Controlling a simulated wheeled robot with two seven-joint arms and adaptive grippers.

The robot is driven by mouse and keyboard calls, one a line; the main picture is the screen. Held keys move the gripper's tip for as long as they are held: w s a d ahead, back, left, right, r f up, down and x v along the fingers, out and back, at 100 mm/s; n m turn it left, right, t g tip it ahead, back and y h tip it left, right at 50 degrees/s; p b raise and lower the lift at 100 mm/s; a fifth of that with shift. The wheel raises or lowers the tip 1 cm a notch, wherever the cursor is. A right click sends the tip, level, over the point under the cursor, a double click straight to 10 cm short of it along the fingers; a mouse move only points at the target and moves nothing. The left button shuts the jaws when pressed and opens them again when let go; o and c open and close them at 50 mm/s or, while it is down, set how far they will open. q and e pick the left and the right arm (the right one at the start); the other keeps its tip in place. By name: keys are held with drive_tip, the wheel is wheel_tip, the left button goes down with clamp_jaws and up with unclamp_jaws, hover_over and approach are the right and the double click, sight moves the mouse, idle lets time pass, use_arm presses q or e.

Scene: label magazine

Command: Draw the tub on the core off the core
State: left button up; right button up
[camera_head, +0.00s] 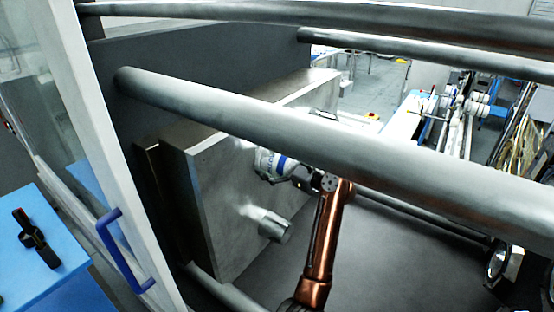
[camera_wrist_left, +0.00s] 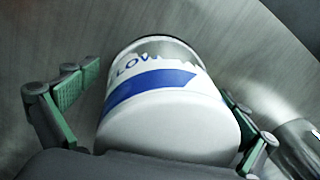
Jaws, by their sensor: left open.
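The tub (camera_head: 264,163) is white with a blue band and sits against the steel mould plate (camera_head: 212,195), covering its core. In the left wrist view the tub (camera_wrist_left: 165,118) fills the middle, with blue lettering and a grey patch near its far rim. My left gripper (camera_wrist_left: 158,96) is open, with one green-padded finger on each side of the tub. A gap shows at the left finger; I cannot tell whether the right finger touches. In the head view my left gripper (camera_head: 295,177) is at the tub's outer end. My right gripper does not show.
A bare metal core (camera_head: 274,227) sticks out of the plate below the tub. A thick tie bar (camera_head: 250,125) crosses above my arm, and others run higher up. A guard door with a blue handle (camera_head: 122,252) stands at left. Dark open floor lies right of the plate.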

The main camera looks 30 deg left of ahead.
sight(294, 164)
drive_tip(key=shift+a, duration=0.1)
use_arm(q)
drive_tip(key=c, duration=1)
drive_tip(key=shift+b+v, duration=0.3)
drive_tip(key=shift+v, duration=0.9)
drive_tip(key=shift+d+b, duration=0.3)
drive_tip(key=shift+d, duration=0.9)
drive_tip(key=shift+s+d, duration=0.1)
drive_tip(key=shift+d, duration=0.65)
drive_tip(key=shift+b+v, duration=0.75)
drive_tip(key=shift+v, duration=1.3)
drive_tip(key=shift+d+r+b, duration=0.15)
drive_tip(key=shift+d+b, duration=0.3)
drive_tip(key=shift+d, duration=1.2)
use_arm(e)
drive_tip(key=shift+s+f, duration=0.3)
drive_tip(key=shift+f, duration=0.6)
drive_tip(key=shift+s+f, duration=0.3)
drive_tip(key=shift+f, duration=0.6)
